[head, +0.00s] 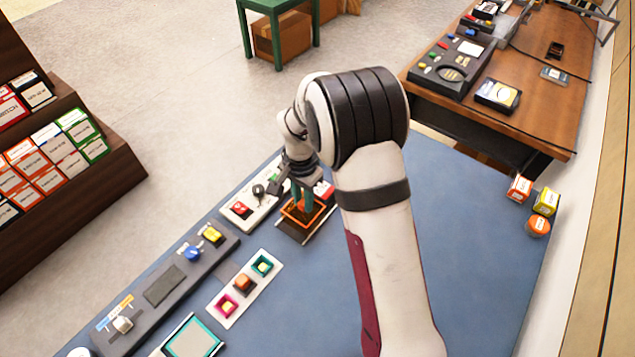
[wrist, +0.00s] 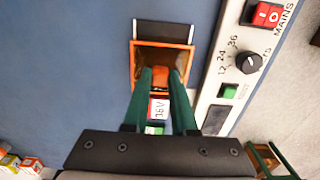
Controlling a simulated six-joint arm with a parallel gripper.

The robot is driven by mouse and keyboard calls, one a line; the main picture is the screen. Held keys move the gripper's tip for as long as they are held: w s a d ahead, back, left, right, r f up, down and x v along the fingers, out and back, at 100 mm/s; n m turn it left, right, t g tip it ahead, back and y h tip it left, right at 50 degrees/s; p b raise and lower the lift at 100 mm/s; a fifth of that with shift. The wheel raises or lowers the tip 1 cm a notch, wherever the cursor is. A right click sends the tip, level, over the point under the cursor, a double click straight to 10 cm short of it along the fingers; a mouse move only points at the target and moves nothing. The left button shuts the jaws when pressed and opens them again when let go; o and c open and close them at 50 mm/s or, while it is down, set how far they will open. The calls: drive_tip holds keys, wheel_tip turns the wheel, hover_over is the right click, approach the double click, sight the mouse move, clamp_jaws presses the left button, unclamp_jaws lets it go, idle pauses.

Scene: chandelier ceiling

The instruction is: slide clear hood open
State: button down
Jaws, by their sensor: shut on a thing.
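The clear hood (wrist: 134,66) shows as an orange-rimmed see-through box in the wrist view, on a dark base on the blue table. In the head view the hood (head: 291,215) is partly behind my gripper (head: 303,203). In the wrist view the green fingers of my gripper (wrist: 161,74) reach over the near side of the hood, their tips close together at an orange part. They are shut on it; it looks like part of the hood, though the contact is partly hidden. A black plate (wrist: 164,29) with a white edge lies just beyond the hood.
A white panel with a black dial (wrist: 248,63) and a red mains switch (wrist: 267,14) stands close on the right in the wrist view. In the head view, a button strip (head: 245,288) and a grey console (head: 165,287) lie left.

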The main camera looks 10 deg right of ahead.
drive_tip(key=shift+s+a, duration=0.55)
drive_tip(key=shift+a, duration=0.1)
drive_tip(key=c, duration=0.7)
unclamp_jaws()
wheel_tip(320, 180, up, 16)
drive_tip(key=shift+f, duration=0.1)
wheel_tip(320, 180, up, 5)
hover_over(299, 214)
clamp_jaws()
